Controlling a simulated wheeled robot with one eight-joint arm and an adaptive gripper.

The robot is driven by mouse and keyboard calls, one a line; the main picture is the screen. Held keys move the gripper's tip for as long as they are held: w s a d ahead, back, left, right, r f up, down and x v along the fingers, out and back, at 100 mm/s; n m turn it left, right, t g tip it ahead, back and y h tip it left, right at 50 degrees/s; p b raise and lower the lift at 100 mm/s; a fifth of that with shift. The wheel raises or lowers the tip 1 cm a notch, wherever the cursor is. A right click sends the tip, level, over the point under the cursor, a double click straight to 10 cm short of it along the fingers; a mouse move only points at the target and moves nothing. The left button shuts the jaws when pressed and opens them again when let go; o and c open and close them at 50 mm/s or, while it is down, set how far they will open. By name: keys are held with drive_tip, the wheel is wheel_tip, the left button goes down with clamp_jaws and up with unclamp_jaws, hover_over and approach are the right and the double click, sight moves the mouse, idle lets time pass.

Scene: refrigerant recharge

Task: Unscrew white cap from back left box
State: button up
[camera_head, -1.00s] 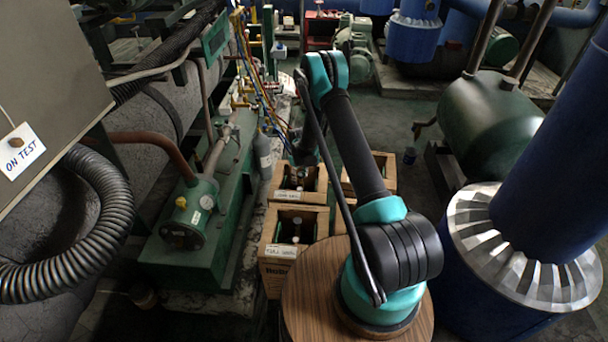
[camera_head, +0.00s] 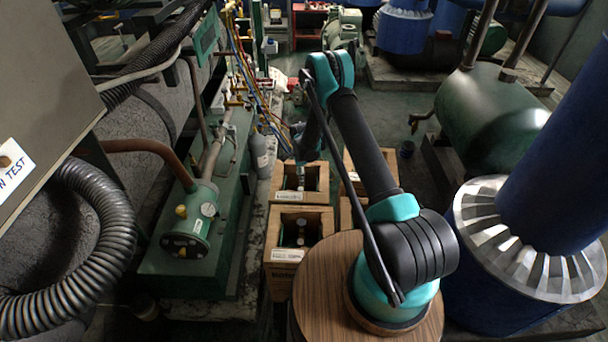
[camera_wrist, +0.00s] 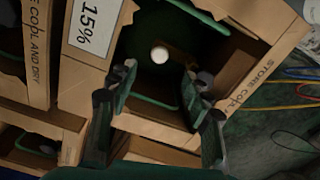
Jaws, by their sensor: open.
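The dark thing below the cap is in shadow. My gripper is open, its two fingers apart on either side of the cap's line, with the cap beyond the fingertips and nothing between them. In the head view my arm hides most of the gripper, which is over the back left box.
A front left box (camera_head: 272,222) stands nearer, and another box (camera_head: 386,160) stands to the right. A grey cylinder (camera_head: 260,152) and green machinery (camera_head: 150,262) stand to the left. Coloured hoses (camera_wrist: 302,91) lie beside the box in the wrist view.

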sight(300, 189)
drive_tip(key=shift+f+m, duration=0.15)
drive_tip(key=shift+m, duration=0.85)
drive_tip(key=shift+f, duration=4.3)
clamp_jaws()
